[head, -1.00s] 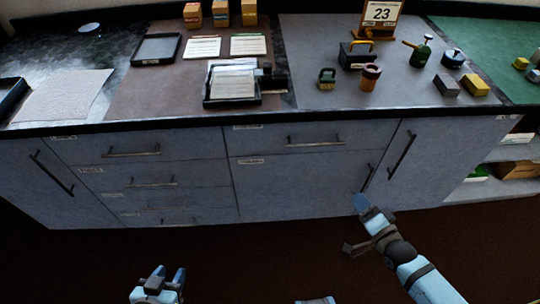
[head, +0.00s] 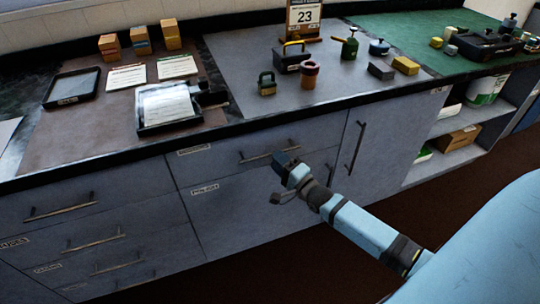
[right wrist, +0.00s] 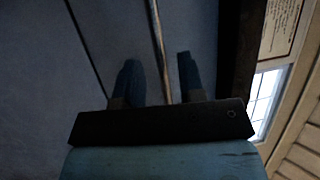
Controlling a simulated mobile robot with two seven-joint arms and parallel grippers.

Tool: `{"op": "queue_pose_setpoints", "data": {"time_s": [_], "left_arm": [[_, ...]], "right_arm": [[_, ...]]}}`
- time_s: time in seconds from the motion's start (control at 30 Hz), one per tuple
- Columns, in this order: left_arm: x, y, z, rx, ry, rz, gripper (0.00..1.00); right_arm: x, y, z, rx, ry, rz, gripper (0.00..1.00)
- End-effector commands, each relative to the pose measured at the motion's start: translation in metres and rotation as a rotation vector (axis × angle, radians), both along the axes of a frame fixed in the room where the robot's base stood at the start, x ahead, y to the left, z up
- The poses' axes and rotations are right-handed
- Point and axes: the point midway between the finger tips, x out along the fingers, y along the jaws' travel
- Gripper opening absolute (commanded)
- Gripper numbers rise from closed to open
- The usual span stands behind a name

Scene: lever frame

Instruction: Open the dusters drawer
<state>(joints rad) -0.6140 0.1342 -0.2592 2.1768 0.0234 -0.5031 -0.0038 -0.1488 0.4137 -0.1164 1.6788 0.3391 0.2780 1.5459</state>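A wide grey drawer (head: 228,157) sits just under the worktop. The label (head: 194,150) at its upper left corner is too small to read surely, so I cannot confirm it says dusters. Its bar handle (head: 252,157) runs across the front and is partly hidden by my right gripper (head: 284,160). In the right wrist view the handle (right wrist: 158,40) runs between the two spread fingers of the right gripper (right wrist: 160,78). The fingers stand apart from the bar on both sides. The drawer is closed. My left gripper is out of view.
A door front labelled polish (head: 235,210) lies below the drawer. Several closed drawers (head: 60,200) stand at left, a tall-handled door (head: 375,140) and open shelves (head: 455,150) at right. The worktop above holds a tray (head: 168,107) and tools.

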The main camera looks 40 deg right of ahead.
Motion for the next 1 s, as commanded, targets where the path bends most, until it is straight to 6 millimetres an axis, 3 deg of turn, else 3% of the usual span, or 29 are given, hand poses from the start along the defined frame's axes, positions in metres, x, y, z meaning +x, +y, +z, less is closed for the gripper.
{"op": "queue_pose_setpoints", "data": {"time_s": [0.2,0.6,0.77,1.0], "left_arm": [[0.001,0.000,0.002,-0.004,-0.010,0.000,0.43],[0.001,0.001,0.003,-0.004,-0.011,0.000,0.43],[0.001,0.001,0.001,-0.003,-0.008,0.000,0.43],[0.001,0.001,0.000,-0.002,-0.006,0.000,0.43]], "right_arm": [[0.029,0.004,0.005,-0.002,0.000,-0.001,0.36],[0.036,0.006,0.007,-0.001,0.001,0.000,0.36],[0.036,0.006,0.007,-0.001,0.001,0.000,0.02],[0.035,0.006,0.007,-0.001,0.001,0.000,0.00]]}}
